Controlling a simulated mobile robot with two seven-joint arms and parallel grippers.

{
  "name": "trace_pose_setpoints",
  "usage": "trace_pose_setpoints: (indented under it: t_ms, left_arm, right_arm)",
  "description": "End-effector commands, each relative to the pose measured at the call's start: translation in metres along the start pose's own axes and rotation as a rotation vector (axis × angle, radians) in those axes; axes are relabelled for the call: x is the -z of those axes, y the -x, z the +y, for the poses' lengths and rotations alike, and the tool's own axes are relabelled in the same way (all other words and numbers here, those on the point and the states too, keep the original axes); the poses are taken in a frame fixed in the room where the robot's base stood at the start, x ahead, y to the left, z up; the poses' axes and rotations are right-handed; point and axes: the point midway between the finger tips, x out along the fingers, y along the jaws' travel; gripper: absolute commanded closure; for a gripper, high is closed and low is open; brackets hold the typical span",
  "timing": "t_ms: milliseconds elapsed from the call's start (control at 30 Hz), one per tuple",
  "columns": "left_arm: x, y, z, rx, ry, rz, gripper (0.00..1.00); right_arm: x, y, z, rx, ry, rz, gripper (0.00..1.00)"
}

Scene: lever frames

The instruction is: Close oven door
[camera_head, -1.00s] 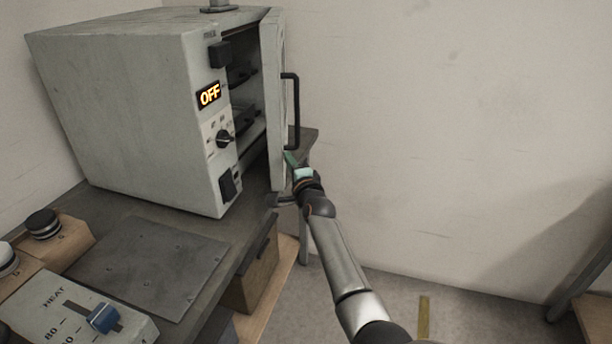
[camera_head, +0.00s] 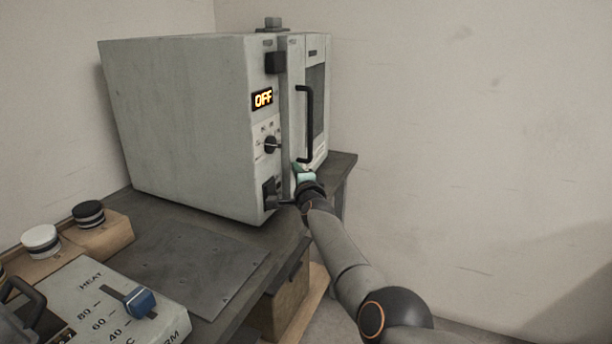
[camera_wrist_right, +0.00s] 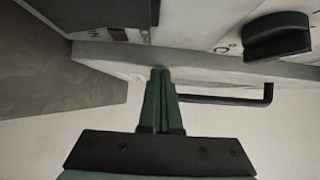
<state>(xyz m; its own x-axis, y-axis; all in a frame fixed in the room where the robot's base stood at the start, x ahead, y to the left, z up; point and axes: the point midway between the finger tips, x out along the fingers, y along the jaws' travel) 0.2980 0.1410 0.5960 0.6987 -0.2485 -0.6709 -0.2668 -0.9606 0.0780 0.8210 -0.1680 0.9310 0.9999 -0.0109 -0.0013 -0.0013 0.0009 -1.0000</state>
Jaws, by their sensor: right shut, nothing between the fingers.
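My right gripper (camera_head: 303,170) is shut and empty at the door's lower part, below the handle. In the right wrist view its green fingers (camera_wrist_right: 160,95) reach a pale slab edge, and contact is unclear. The handle (camera_wrist_right: 225,98) is beside them. My left gripper is not in view.
A flat grey plate (camera_head: 190,275) lies on the bench in front of the oven. A panel with a blue slider (camera_head: 138,302) and two round knobs on wooden blocks (camera_head: 105,235) stand at lower left. A plain wall closes off the right side.

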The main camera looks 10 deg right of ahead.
Motion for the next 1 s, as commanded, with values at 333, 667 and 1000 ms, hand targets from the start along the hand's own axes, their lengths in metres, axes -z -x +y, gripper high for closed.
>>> trace_pose_setpoints:
  t_ms: [333, 667, 1000]
  left_arm:
    - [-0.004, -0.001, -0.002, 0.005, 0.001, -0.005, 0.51]
    - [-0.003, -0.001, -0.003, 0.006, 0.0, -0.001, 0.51]
    - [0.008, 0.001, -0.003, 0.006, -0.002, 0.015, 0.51]
  right_arm:
    - [-0.01, -0.001, -0.002, 0.002, 0.001, -0.007, 1.0]
    - [-0.009, -0.001, -0.001, 0.001, 0.001, -0.007, 1.0]
    - [-0.011, 0.001, -0.002, 0.001, 0.001, -0.005, 1.0]
